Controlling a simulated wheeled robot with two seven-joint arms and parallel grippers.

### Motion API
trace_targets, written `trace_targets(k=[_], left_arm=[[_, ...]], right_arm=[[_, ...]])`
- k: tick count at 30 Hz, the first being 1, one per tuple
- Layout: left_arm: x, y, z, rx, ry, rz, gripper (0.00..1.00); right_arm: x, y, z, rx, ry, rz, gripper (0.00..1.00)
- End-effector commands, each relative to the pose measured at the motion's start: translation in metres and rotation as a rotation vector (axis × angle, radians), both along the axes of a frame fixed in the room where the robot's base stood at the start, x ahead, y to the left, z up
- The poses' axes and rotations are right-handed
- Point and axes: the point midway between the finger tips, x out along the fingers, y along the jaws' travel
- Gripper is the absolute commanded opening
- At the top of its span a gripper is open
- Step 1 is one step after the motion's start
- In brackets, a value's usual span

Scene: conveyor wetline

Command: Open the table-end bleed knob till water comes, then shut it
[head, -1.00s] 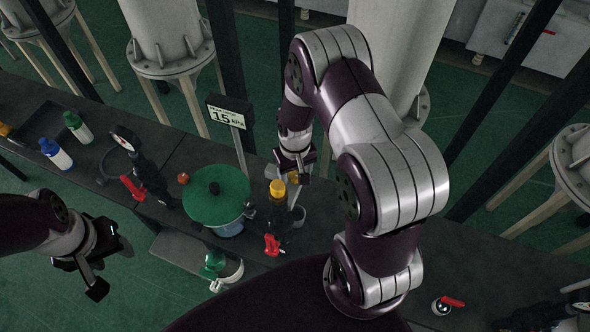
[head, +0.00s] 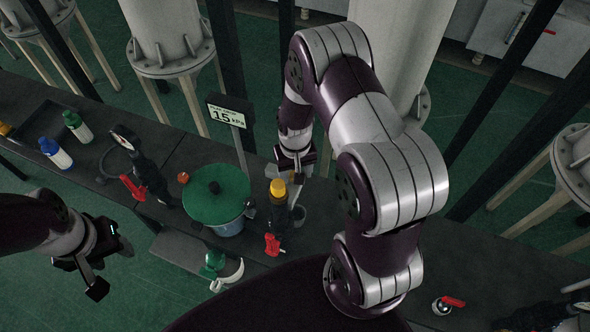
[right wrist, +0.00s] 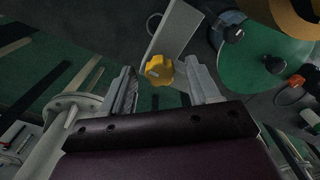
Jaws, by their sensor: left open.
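A yellow knob (head: 278,189) tops a dark fitting with a red lever (head: 272,244), near the middle of the dark bench. I take it to be the bleed knob. In the right wrist view the lobed yellow knob (right wrist: 159,70) shows between the fingertips, apart from both. My right gripper (right wrist: 162,82) is open and empty; in the head view it (head: 288,176) hangs just above and behind the knob, partly hidden by its arm. My left gripper (head: 110,268) is open and empty at the left, away from the bench fittings. I see no water flowing.
A green round lid (head: 216,194) sits left of the knob, with a display reading 15 kPa (head: 226,115) behind it. A black fitting with a red lever (head: 132,188) and two bottles (head: 55,152) stand farther left. A grey cup (head: 298,215) is close to the knob.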

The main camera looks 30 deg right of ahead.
Motion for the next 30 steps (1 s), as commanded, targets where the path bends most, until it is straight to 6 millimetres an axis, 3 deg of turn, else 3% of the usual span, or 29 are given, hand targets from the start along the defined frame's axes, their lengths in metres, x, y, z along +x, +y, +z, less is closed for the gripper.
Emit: trace_targets(k=[8,21,30], left_arm=[[0.0,0.0,-0.006,0.0,0.0,0.0,0.5],[0.0,0.0,-0.04,0.0,0.0,0.0,0.5],[0.0,0.0,-0.04,0.0,0.0,0.0,0.5]], right_arm=[[0.001,0.0,0.01,-0.001,-0.004,0.001,0.61],[0.0,0.0,0.112,-0.001,-0.005,0.0,0.61],[-0.001,0.0,0.128,0.0,-0.001,0.0,0.61]])
